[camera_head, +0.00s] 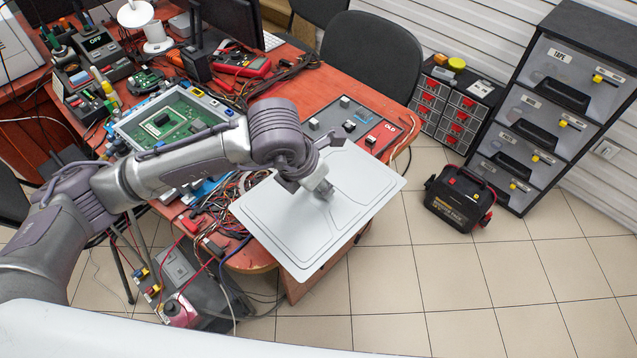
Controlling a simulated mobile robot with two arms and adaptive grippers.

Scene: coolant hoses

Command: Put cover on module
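The cover, a flat light-grey panel (290,235) with rounded ridges, is over the front right corner of the red desk and sticks out past its edge. My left gripper (323,190) is at the middle of the cover's top face and appears shut on a small raised part there; the fingertips are partly hidden by the wrist. The module looks to be the open housing with a green circuit board (168,122) on the desk, left of the cover. My forearm hides its front part. My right gripper is not in view.
A grey and red panel with switches (352,122) lies behind the cover. Loose wires (232,190) crowd the desk between housing and cover. A red multimeter (243,65) and tools fill the back.

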